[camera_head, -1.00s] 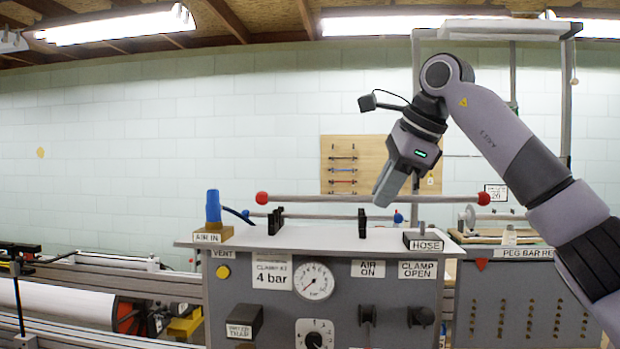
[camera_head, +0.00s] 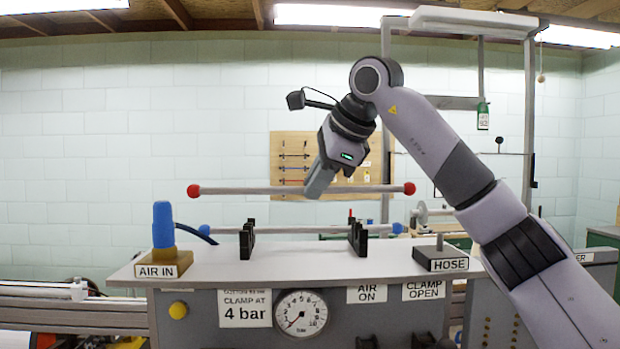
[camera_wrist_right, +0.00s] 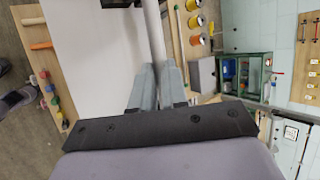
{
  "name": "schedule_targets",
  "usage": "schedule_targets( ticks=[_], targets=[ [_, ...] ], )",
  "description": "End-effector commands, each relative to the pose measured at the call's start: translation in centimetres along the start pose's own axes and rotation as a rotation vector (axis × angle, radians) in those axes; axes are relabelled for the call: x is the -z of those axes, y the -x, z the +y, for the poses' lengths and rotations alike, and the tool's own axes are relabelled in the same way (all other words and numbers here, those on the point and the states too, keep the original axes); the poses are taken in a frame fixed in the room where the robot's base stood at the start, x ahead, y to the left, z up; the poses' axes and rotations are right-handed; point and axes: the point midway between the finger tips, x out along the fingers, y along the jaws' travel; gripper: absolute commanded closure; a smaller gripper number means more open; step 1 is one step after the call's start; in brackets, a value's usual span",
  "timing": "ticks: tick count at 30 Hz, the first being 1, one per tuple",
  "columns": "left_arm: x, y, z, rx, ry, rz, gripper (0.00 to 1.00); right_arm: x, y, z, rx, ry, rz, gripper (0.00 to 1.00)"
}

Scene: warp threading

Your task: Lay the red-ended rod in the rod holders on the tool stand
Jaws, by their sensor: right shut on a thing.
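The red-ended rod (camera_head: 245,190) is pale with a red ball at each end. It is about level in the head view. My right gripper (camera_head: 319,184) is shut on it near its middle. In the right wrist view the rod (camera_wrist_right: 154,32) runs up from between the fingers (camera_wrist_right: 156,75). Two black rod holders, left (camera_head: 247,240) and right (camera_head: 357,238), stand on the tool stand's grey top (camera_head: 300,262). The rod shows above both holders, with a gap, overhanging each side. Its depth relative to them is unclear. My left gripper is not in view.
A blue-ended rod (camera_head: 300,229) runs level at the holders' height; whether it rests in them is unclear. The blue AIR IN fitting (camera_head: 163,225) stands at the top's left, the HOSE block (camera_head: 440,258) at its right. A pegboard (camera_head: 290,150) hangs behind.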

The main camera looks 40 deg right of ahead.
Motion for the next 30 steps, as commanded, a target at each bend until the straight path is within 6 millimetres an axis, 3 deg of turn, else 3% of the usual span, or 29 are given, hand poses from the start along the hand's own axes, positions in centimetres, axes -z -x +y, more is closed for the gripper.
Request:
schedule_targets(
  ticks=[30],
  targets=[
    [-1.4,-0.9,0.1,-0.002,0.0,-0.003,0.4,2.3,-5.5,4.1,0.0,0.001,-0.002,1.0]
  ],
)
